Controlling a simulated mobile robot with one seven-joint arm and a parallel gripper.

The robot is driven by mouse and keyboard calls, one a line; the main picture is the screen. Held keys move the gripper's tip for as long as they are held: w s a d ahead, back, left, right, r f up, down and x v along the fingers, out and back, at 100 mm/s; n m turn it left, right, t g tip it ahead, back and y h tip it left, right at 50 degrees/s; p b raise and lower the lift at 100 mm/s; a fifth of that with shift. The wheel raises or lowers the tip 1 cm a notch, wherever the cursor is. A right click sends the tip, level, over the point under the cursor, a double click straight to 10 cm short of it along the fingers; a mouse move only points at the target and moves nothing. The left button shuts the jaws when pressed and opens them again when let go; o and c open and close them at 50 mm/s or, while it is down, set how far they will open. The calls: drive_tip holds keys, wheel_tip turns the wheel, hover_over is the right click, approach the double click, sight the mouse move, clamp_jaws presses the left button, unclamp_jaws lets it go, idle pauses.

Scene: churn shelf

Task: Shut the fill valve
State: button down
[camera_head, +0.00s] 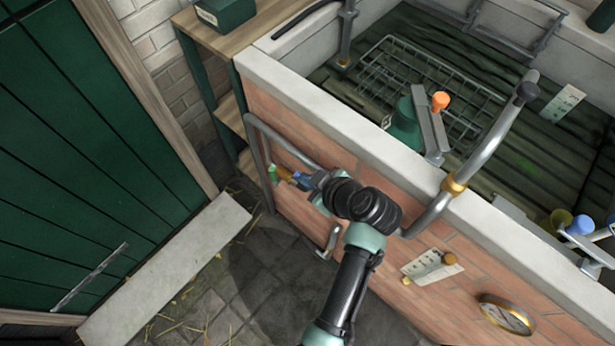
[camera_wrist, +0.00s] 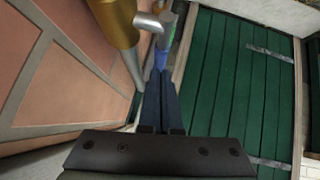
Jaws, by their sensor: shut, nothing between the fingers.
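A brass valve (camera_head: 285,172) with a green-tipped handle (camera_head: 272,173) sits on the grey pipe low on the brick side of the trough. I cannot read a label naming it as the fill valve. My gripper (camera_head: 299,179) is right at this valve, its blue fingers shut and empty. In the wrist view the brass valve body (camera_wrist: 118,22) is large at the upper left. A grey lever (camera_wrist: 168,32) with a green and blue part lies just beyond the fingertips (camera_wrist: 162,74). I cannot tell whether the fingers touch it. My wrist hides part of the pipe.
The trough's pale rim (camera_head: 340,120) and brick wall (camera_head: 300,125) are close on the right. Orange-knobbed (camera_head: 440,101) and blue-knobbed (camera_head: 581,225) levers stand on the trough. A wooden shelf (camera_head: 222,42) is beyond. A green door (camera_head: 80,150) and stone floor (camera_head: 205,285) lie left.

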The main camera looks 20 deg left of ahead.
drive_tip(key=shift+a+f+g+h+p, duration=0.25)
drive_tip(key=shift+g+h+p, duration=0.05)
drive_tip(key=shift+h+p, duration=0.45)
drive_tip(key=f+g+h, duration=0.1)
drive_tip(key=h, duration=0.1)
drive_tip(key=f+h+p, duration=0.1)
drive_tip(key=h, duration=0.1)
drive_tip(key=f+g+h+p, duration=0.1)
drive_tip(key=f+h, duration=0.1)
drive_tip(key=shift+w+a+n+g+h, duration=0.25)
drive_tip(key=shift+a+n+g+h, duration=0.05)
drive_tip(key=shift+a+h, duration=0.05)
drive_tip(key=shift+s+d+f+g+h+b, duration=0.2)
drive_tip(key=shift+d+f+h, duration=0.15)
drive_tip(key=shift+f+h, duration=0.25)
drive_tip(key=shift+s+d+f+g+h+b, duration=0.1)
drive_tip(key=shift+d+f+g+h+b, duration=0.1)
drive_tip(key=shift+d+f+h, duration=0.4)
drive_tip(key=shift+s+d+f+g+h+b, duration=0.2)
drive_tip(key=shift+f+h, duration=0.2)
drive_tip(key=shift+f, duration=0.45)
